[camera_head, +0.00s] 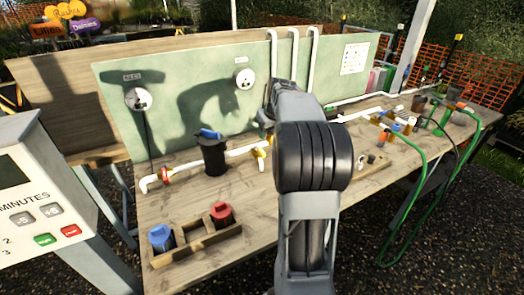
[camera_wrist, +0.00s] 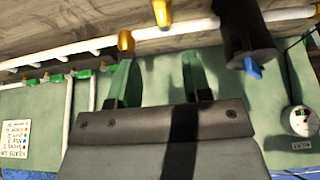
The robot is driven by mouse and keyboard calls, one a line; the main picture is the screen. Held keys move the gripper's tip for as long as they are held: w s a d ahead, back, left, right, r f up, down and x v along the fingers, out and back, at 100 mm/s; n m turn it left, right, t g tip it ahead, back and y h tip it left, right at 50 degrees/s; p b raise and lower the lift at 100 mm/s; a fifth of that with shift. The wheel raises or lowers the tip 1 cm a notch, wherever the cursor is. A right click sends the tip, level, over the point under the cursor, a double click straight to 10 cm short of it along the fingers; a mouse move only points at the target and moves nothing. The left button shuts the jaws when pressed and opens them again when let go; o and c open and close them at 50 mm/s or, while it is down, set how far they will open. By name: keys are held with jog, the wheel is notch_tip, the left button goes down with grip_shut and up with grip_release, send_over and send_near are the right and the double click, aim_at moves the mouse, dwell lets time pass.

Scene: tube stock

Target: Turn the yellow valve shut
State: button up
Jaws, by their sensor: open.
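A yellow valve handle (camera_head: 262,158) sits on the white pipe just left of my arm in the head view. In the wrist view the yellow handle (camera_wrist: 162,12) shows at the top edge on the white pipe, partly cut off by the frame. I see no contact with the handle. In the head view my arm hides most of the gripper.
A black canister with a blue top (camera_head: 213,155) stands left of the valve; it also shows in the wrist view (camera_wrist: 248,35). A red valve (camera_head: 166,174) is at the pipe's left end. A wooden rack (camera_head: 190,250) is in front. The green panel (camera_head: 180,75) stands behind.

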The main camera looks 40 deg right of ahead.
aim_at(262, 150)
jog(key=p+x, duration=0.1)
jog(key=x, duration=1.1)
jog(key=shift+f, duration=0.1)
jog(key=shift+s, duration=0.1)
grip_shut()
